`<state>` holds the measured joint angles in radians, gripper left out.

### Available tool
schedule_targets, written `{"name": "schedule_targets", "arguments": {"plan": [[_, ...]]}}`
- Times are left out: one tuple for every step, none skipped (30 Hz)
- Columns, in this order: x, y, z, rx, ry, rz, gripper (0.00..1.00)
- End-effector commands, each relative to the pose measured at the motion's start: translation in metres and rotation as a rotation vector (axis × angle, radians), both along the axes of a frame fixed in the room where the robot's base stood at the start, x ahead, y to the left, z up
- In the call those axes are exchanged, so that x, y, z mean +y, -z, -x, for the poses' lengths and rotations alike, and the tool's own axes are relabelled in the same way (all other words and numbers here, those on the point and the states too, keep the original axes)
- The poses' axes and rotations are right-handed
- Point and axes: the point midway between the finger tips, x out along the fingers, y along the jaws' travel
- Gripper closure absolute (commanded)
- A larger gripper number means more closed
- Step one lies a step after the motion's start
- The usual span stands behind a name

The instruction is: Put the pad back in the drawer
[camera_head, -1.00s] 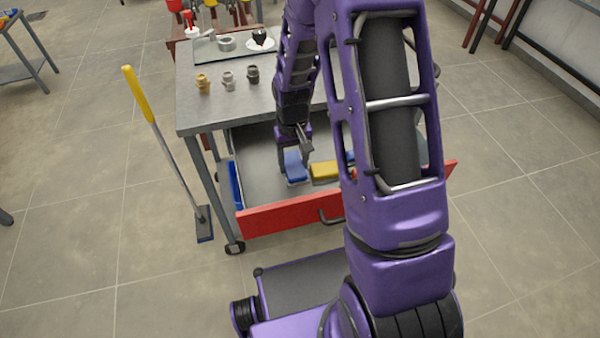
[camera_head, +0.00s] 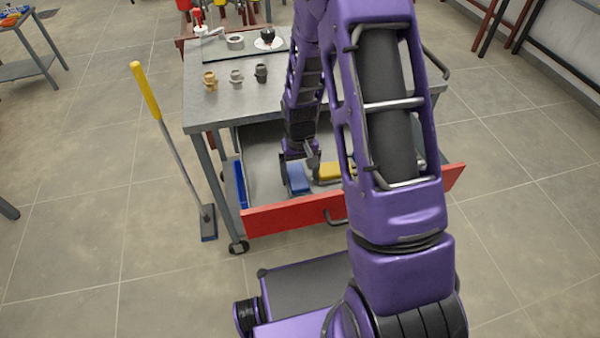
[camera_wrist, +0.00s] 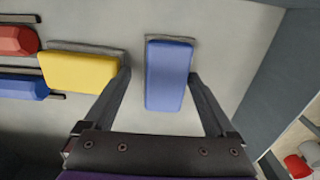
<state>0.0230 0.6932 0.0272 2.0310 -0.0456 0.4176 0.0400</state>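The blue pad (camera_wrist: 168,75) lies in the open drawer, with a thin grey edge showing at its far end in the wrist view. It also shows in the head view (camera_head: 298,179), partly under my gripper. My gripper (camera_wrist: 158,75) is open. Its two fingers stand on either side of the blue pad. There is a clear gap at the left finger; the right fingertip is close to the pad's edge, and I cannot tell if it touches. The red-fronted drawer (camera_head: 293,216) is pulled out under the grey workbench; my arm hides its right part.
A yellow pad (camera_wrist: 80,73) lies left of the blue one, its end near my left finger. A red pad (camera_wrist: 15,41) and another blue pad (camera_wrist: 22,87) lie further left. A grey drawer wall (camera_wrist: 270,80) stands at right.

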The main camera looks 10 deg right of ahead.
Motion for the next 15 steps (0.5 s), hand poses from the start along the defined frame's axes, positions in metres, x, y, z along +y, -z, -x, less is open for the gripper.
{"name": "schedule_targets", "arguments": {"plan": [[0.0, 0.0, 0.0, 0.001, -0.001, -0.001, 0.09], [0.0, 0.0, 0.0, 0.001, -0.001, -0.001, 0.09], [0.0, 0.0, 0.0, 0.001, -0.001, -0.001, 0.09], [0.0, 0.0, 0.0, 0.001, -0.001, -0.001, 0.09], [0.001, 0.0, 0.0, 0.001, -0.001, -0.001, 0.09], [0.001, -0.001, 0.0, 0.001, -0.001, -0.001, 0.09], [0.001, -0.002, 0.0, 0.001, -0.001, -0.001, 0.09], [0.001, -0.004, 0.0, 0.001, -0.001, -0.001, 0.09], [0.001, -0.007, 0.0, 0.0, -0.001, -0.001, 0.09], [0.0, -0.01, 0.0, -0.001, -0.001, 0.0, 0.09], [0.0, -0.015, -0.001, -0.003, -0.001, 0.0, 0.09], [0.0, -0.022, -0.001, -0.004, 0.0, 0.0, 0.09], [0.0, -0.028, -0.001, -0.004, 0.0, 0.0, 0.09], [0.0, -0.035, -0.001, -0.005, 0.0, 0.0, 0.09], [0.0, -0.043, -0.001, -0.005, 0.0, 0.0, 0.09]]}}
